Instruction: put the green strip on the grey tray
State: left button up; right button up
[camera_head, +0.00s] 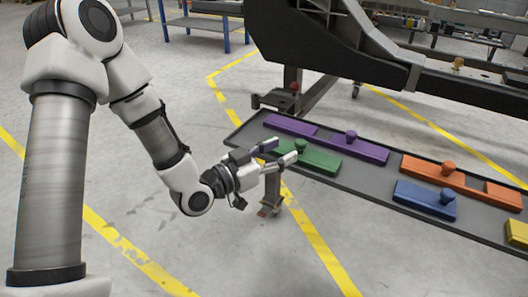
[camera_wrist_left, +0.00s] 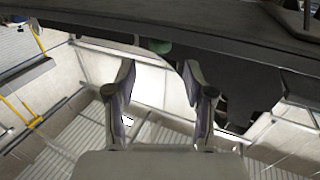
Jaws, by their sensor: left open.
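The green strip (camera_head: 320,162), a flat bar with a round green knob on top, lies on the grey tray (camera_head: 368,180) near its left end. My left gripper (camera_head: 281,152) is open, with its fingers by the left end of the green strip and partly hiding it. I cannot tell whether they touch. In the left wrist view the two fingers (camera_wrist_left: 158,78) are spread apart with nothing between them. A small green patch (camera_wrist_left: 158,46) shows at a dark edge beyond them. My right gripper is not in view.
A purple strip (camera_head: 362,150) lies behind the green one. Orange (camera_head: 464,185), blue (camera_head: 411,197) and yellow (camera_head: 517,233) strips lie farther right on the tray. A large dark chassis (camera_head: 440,80) overhangs behind it. The floor in front is clear.

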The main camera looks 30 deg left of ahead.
pick_arm(q)
jog(key=p+v, duration=0.5)
jog(key=p, duration=0.1)
jog(key=s+d+f+n+g+y, duration=0.1)
jog(key=s+f+g+y, duration=0.2)
jog(key=f, duration=0.6)
jog(key=s+d+f+n+g, duration=0.1)
jog(key=s+f+g, duration=0.3)
jog(key=f, duration=0.6)
jog(key=s+f+n+g+y, duration=0.1)
jog(key=s+f+g+y, duration=0.1)
jog(key=s+f+g, duration=0.2)
jog(key=s+a+f+n+g+y, duration=0.1)
jog(key=s+f+n+g+y, duration=0.1)
jog(key=s+f+g, duration=0.3)
jog(key=s+f, duration=0.3)
jog(key=s, duration=0.4)
jog(key=shift+s+a+b, duration=0.15)
jog(key=shift+a+b, duration=0.1)
jog(key=shift+b, duration=0.1)
